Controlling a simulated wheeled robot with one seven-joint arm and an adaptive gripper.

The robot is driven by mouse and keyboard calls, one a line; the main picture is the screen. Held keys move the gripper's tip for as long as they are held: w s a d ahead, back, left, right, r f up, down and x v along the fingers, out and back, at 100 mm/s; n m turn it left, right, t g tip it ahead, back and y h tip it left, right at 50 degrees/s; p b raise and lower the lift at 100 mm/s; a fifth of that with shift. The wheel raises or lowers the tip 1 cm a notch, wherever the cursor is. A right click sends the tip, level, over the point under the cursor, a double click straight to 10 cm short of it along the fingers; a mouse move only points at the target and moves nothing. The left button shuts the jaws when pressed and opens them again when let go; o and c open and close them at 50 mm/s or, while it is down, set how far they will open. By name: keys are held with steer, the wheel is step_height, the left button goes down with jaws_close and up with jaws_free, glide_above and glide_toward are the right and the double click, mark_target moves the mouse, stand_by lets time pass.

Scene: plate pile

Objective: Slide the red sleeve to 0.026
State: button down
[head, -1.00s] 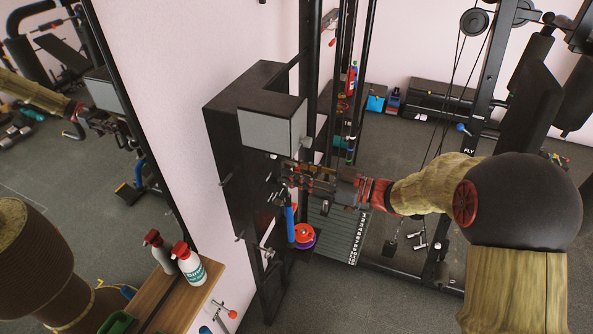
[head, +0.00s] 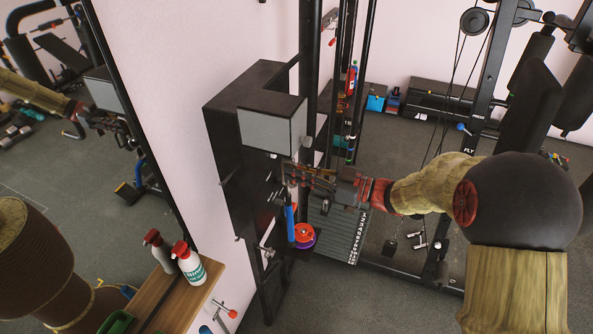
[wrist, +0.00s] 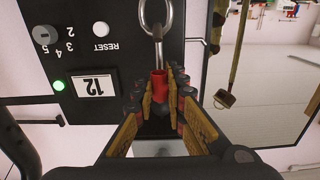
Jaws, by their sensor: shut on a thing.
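The red sleeve (wrist: 158,80) shows in the wrist view as a small upright red tube below a metal ring and shackle (wrist: 157,28). My gripper (wrist: 160,98) is shut on it, with jointed dark and tan fingers at its left and right sides. The sleeve's lower part is hidden between the fingers. In the head view my gripper (head: 291,174) reaches left to the front of the black machine housing (head: 238,150). I cannot make out the sleeve there.
A blue-handled tool (head: 291,224) hangs below my gripper. Spray bottles (head: 183,262) stand on a wooden shelf.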

steer(key=shift+f, duration=0.35)
steer(key=shift+f+b, duration=0.35)
steer(key=shift+b, duration=0.05)
steer(key=shift+f+b, duration=0.3)
steer(key=shift+f, duration=0.25)
steer(key=c, duration=1.8)
jaws_free()
steer(key=shift+c, duration=0.2)
steer(key=shift+o, duration=0.5)
steer(key=v, duration=1.2)
